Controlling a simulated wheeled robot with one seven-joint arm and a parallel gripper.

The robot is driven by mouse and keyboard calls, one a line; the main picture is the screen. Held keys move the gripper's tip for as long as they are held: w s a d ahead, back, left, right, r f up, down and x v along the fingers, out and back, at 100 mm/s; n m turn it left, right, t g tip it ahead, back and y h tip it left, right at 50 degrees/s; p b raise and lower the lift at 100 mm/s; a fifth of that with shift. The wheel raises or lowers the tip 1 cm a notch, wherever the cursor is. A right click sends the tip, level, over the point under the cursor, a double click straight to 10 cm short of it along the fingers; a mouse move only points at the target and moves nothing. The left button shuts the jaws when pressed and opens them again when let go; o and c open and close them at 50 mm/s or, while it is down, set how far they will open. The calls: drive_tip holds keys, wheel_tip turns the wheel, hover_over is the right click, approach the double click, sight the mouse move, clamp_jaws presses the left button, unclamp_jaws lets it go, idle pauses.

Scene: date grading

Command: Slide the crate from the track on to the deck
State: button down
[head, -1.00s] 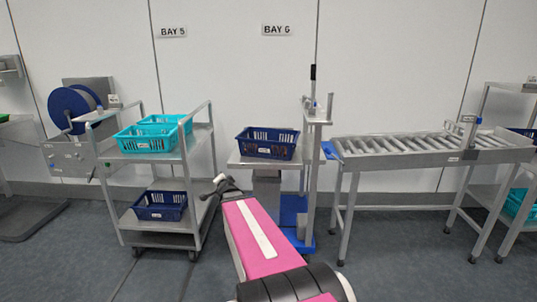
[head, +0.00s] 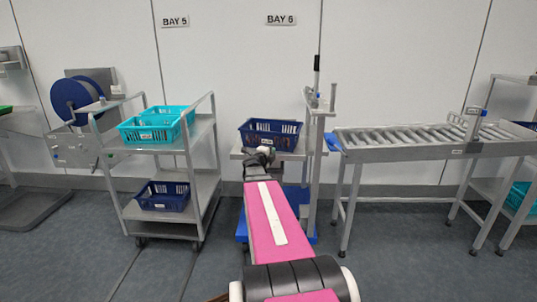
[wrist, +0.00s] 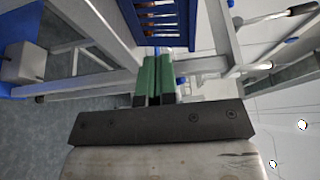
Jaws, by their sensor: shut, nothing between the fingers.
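A navy blue slatted crate (head: 257,133) with a white label sits on the flat grey deck (head: 236,154) of the lift stand under BAY 6. The roller track (head: 420,140) to the right of the stand shows bare rollers. My gripper (head: 262,152) is in front of the crate, partly covering its lower front and the deck edge. In the wrist view my green fingers (wrist: 154,80) are together with nothing between them. The crate (wrist: 160,22) is just beyond the fingertips at the top of that view; I cannot tell whether they touch.
A post with a lever (head: 316,90) rises at the lift stand's right side. A grey cart (head: 200,180) at left carries teal crates (head: 150,129) on top and a navy crate (head: 163,196) below. A blue reel (head: 78,98) stands behind it. Floor is clear between cart and stand.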

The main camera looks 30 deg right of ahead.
sight(269, 141)
drive_tip(key=x, duration=0.7)
drive_tip(key=shift+w, duration=0.1)
drive_tip(key=w, duration=0.2)
drive_tip(key=shift+w, duration=0.7)
drive_tip(key=w, duration=0.3)
drive_tip(key=w+d, duration=0.1)
drive_tip(key=w, duration=0.1)
drive_tip(key=shift+w, duration=0.35)
drive_tip(key=shift+s, duration=0.3)
